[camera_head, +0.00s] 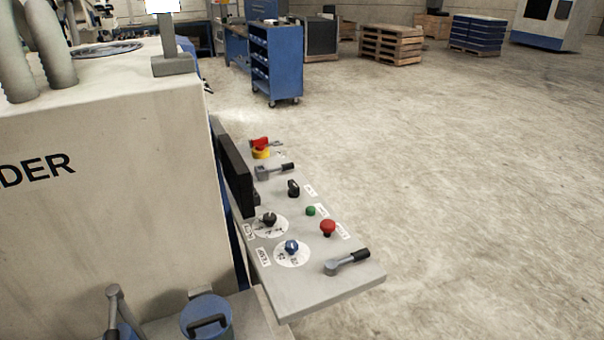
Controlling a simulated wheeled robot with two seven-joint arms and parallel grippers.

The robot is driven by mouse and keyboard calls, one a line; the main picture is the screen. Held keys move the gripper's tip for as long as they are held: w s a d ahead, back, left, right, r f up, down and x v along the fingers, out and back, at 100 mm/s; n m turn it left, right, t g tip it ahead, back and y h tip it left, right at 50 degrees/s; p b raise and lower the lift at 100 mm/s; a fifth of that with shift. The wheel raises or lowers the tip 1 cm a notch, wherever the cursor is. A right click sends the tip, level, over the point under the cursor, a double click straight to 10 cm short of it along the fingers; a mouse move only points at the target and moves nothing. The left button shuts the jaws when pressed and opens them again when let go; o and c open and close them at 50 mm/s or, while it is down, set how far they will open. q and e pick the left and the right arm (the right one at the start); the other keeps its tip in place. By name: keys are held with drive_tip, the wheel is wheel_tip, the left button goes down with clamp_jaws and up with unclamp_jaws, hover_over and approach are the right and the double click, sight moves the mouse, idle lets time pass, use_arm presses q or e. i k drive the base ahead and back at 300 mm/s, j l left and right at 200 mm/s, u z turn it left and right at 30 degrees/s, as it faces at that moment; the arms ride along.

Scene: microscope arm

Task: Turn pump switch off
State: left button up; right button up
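A grey control panel (318,285) sticks out from the right side of a large pale machine (100,180). It carries a black rotary switch (293,188), a dark knob (269,219) on a white round dial and a blue knob (291,247) on another white dial. A red switch on a yellow base (261,149) is at the far end. The small labels are unreadable, so I cannot tell which is the pump switch or its setting. Neither gripper is in view.
Black-handled levers stand at the panel's near end (347,262) and far end (274,171). A dark upright plate (234,170) edges the panel's left side. A blue cart (276,65) and pallets (391,45) are far back. The floor to the right is clear.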

sight(293, 191)
drive_tip(key=i+l+u, duration=0.15)
drive_tip(key=l, duration=0.4)
drive_tip(key=i+l+u, duration=0.15)
drive_tip(key=l, duration=0.4)
drive_tip(key=l+u, duration=0.15)
drive_tip(key=l, duration=0.4)
drive_tip(key=i+l, duration=0.05)
